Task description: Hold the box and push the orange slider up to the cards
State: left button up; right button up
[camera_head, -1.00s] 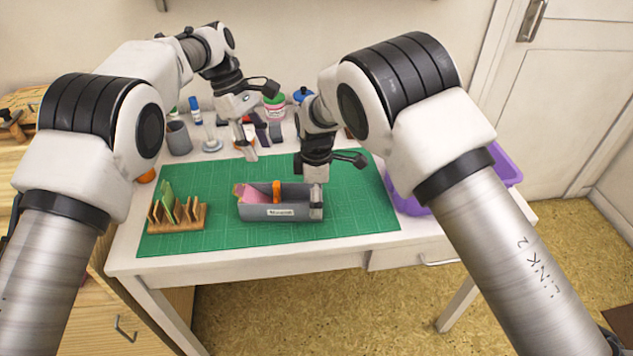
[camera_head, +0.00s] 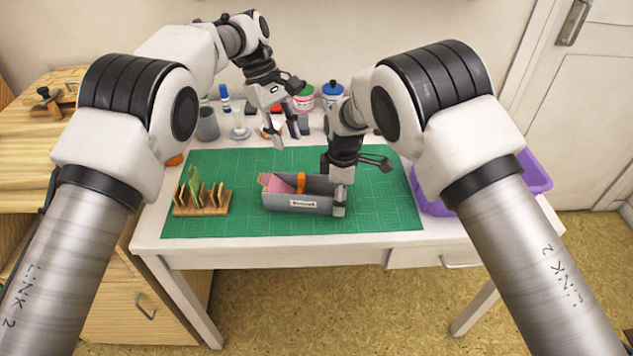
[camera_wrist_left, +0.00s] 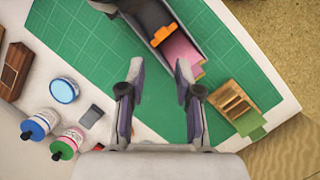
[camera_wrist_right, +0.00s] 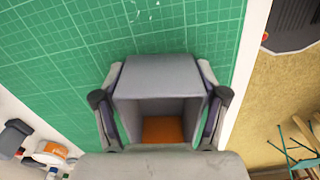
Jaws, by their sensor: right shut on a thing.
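The grey box (camera_head: 325,186) lies on the green mat, with a label on its front side. Pink cards (camera_head: 279,183) stand tilted at its left end. The orange slider (camera_head: 301,183) stands upright inside, close to the cards; in the left wrist view the slider (camera_wrist_left: 162,36) is near the pink cards (camera_wrist_left: 183,52). My right gripper (camera_head: 339,206) is shut on the box's right end; in the right wrist view its fingers clasp both side walls, and the slider (camera_wrist_right: 163,131) shows inside. My left gripper (camera_head: 290,140) is open and empty, above the mat behind the box.
A wooden rack (camera_head: 203,209) with a green card stands left of the box. A cup (camera_head: 207,124), bottles and jars (camera_head: 332,92) line the back of the table. A purple bin (camera_head: 535,172) is at the right. The mat (camera_head: 255,228) in front is clear.

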aim_at(300, 175)
pick_arm(q)
jog(key=s+d+f+m, duration=0.1)
jog(key=f+m, duration=0.2)
jog(key=m, duration=0.6)
jog(key=d+f+m+t+h, duration=0.1)
jog(key=f+m, duration=0.2)
jog(key=m, duration=0.6)
jog(key=s+d+f+m, duration=0.1)
jog(key=f+m, duration=0.3)
jog(key=m, duration=0.5)
jog(key=shift+s+t, duration=0.3)
jog(key=shift+s, duration=0.05)
grip_shut()
